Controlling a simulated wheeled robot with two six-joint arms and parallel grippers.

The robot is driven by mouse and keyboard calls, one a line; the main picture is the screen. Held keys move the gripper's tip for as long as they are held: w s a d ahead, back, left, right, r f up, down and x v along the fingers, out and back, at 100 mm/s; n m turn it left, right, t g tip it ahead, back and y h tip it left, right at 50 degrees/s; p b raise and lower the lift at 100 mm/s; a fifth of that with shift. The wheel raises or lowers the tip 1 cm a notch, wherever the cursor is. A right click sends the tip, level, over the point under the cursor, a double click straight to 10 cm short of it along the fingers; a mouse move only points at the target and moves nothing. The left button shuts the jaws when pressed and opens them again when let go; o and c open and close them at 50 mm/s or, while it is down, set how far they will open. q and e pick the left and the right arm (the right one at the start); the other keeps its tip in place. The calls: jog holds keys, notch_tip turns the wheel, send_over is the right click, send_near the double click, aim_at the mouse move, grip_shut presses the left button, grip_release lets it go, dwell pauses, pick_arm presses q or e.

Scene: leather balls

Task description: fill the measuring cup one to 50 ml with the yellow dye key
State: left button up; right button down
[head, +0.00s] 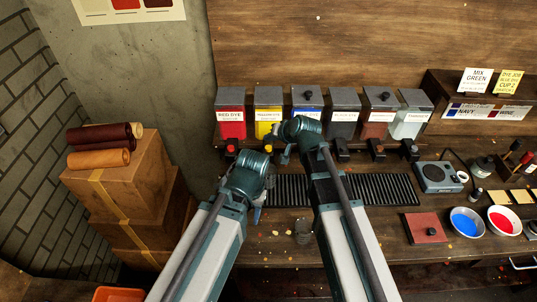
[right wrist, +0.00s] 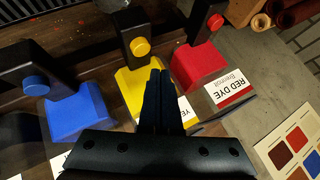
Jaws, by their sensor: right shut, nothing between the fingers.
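The yellow dye dispenser (head: 268,122) stands second from the left in the back row. Its round yellow key (right wrist: 140,47) sits on a black tap in the right wrist view. My right gripper (head: 283,157) is beside this tap in the head view. In the right wrist view its shut, empty fingers (right wrist: 159,88) overlap the yellow dispenser, near the key. My left gripper (head: 258,212) is lower, in front of the drip grille; its fingers are mostly hidden. A small dark cup (head: 303,231) stands on the bench between the arms; its markings and fill level cannot be read.
The red dispenser (head: 231,125) and blue dispenser (head: 306,112) flank the yellow one, with several others to the right. A slotted grille (head: 375,189) lies below. A scale (head: 438,177) and bowls of blue dye (head: 466,222) and red dye (head: 503,220) stand at right.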

aim_at(266, 146)
pick_arm(q)
jog(key=shift+f+b, duration=0.45)
jog(key=shift+f, duration=0.4)
pick_arm(e)
jog(key=shift+f, duration=0.85)
pick_arm(q)
jog(key=shift+f, duration=0.15)
pick_arm(e)
jog(key=shift+f, duration=0.1)
pick_arm(q)
jog(key=shift+f+b, duration=0.25)
jog(key=shift+b, duration=0.15)
pick_arm(e)
jog(key=shift+f, duration=0.3)
pick_arm(q)
jog(key=shift+f+b, duration=0.5)
jog(key=shift+f, duration=0.05)
pick_arm(e)
jog(key=shift+f, duration=0.55)
jog(key=shift+r, duration=0.1)
dwell(1.6)
pick_arm(q)
jog(key=shift+r+p, duration=1)
pick_arm(e)
jog(key=shift+r, duration=0.9)
notch_tip(266, 146, up, 5)
jog(key=p, duration=0.5)
pick_arm(q)
notch_tip(266, 146, up, 5)
jog(key=shift+f, duration=0.1)
